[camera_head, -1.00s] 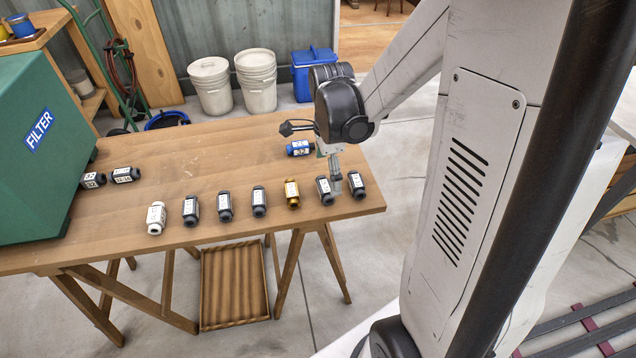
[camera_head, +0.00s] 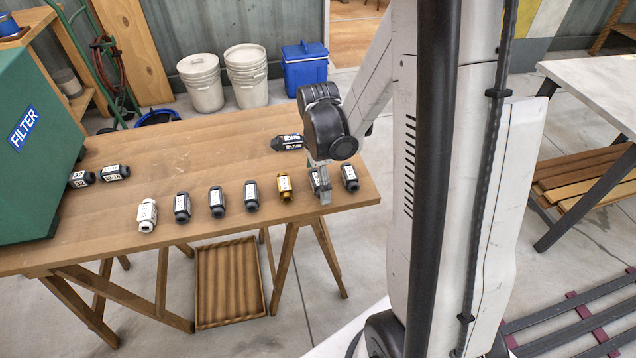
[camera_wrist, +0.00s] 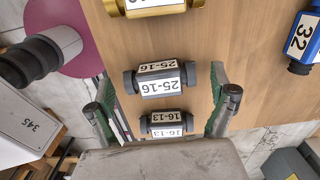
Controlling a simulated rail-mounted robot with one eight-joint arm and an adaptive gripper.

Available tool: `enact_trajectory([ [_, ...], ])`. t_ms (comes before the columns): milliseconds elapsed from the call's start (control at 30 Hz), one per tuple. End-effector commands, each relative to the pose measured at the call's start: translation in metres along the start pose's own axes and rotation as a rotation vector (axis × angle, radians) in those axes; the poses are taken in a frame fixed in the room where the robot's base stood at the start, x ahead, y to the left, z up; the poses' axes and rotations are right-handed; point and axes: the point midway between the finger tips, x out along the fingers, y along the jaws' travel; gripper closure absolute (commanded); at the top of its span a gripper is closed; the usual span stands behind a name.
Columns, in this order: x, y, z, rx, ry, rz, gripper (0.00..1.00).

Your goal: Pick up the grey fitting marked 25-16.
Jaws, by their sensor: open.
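The grey fitting marked 25-16 (camera_wrist: 160,80) lies on the wooden table, its label upside down in the wrist view. In the head view this fitting (camera_head: 313,181) is partly hidden by my gripper (camera_head: 322,194). In the wrist view my gripper (camera_wrist: 160,73) is open, with one finger on each side of the 25-16 fitting and a gap at each end. It holds nothing. Whether the fingertips touch the table is unclear.
A dark fitting marked 16-13 (camera_wrist: 166,124) lies close beside it, nearer the palm. A gold fitting (camera_head: 284,187) lies on the other side. A blue fitting marked 32 (camera_wrist: 302,37) lies farther off. More fittings line the table (camera_head: 200,150); the green FILTER box (camera_head: 30,150) stands left.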

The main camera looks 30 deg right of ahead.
Motion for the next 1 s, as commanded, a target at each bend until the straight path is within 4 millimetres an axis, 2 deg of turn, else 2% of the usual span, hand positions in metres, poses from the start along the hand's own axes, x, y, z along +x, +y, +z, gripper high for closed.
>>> enact_trajectory([
  [33, 0.000, 0.000, 0.000, 0.000, 0.000, 0.000, 0.12],
  [400, 0.000, 0.000, 0.000, 0.000, 0.000, 0.000, 0.60],
  [767, -0.005, 0.000, 0.000, 0.000, 0.000, 0.000, 0.60],
  [1000, -0.030, 0.001, 0.000, 0.000, 0.000, 0.000, 0.60],
])
